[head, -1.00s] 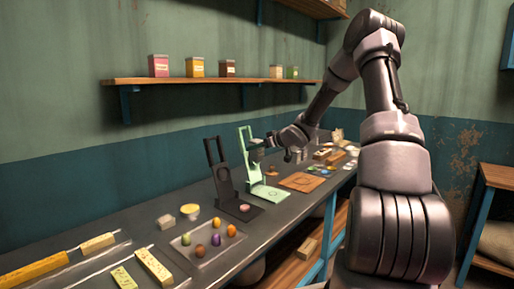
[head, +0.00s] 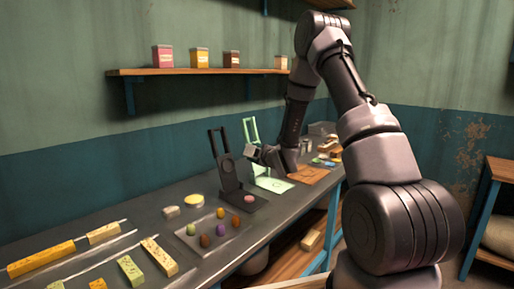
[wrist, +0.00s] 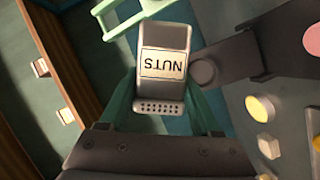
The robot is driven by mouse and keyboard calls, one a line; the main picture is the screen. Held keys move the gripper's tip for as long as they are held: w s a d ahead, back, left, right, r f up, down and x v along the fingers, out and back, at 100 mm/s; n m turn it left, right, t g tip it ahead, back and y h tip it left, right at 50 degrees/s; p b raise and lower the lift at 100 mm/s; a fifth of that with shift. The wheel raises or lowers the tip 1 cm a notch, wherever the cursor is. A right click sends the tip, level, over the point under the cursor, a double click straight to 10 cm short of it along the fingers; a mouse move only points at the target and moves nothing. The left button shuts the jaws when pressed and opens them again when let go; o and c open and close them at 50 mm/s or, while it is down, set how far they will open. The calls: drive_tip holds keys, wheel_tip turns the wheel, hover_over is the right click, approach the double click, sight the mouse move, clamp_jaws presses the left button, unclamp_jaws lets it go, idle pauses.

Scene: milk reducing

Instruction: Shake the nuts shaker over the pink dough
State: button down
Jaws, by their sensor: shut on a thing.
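The nuts shaker (wrist: 164,62) is a grey box with a "NUTS" label, upside down in the wrist view, and a perforated end toward the bottom of that view. My gripper (wrist: 163,100) is shut on it. In the head view the gripper (head: 262,154) holds the shaker (head: 251,151) in the air by the dark press. The pink dough (head: 250,198) is a small round piece on the dark press's base. In the wrist view the pink dough (wrist: 314,40) shows at the right edge, so the shaker is off to its side.
The dark press (head: 228,174) stands upright on the counter (head: 165,240), with a green press (head: 271,185) behind it. A tray (head: 205,247) of several colored balls and a yellow round dish (head: 194,200) lie nearer. A wall shelf (head: 190,71) holds several boxes.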

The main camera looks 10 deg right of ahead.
wheel_tip(320, 180, down, 11)
drive_tip(key=n+t+y, duration=0.1)
drive_tip(key=n+t, duration=0.3)
drive_tip(key=n, duration=0.6)
drive_tip(key=shift+r+n+y, duration=0.15)
drive_tip(key=shift+n+y, duration=0.25)
idle(1.2)
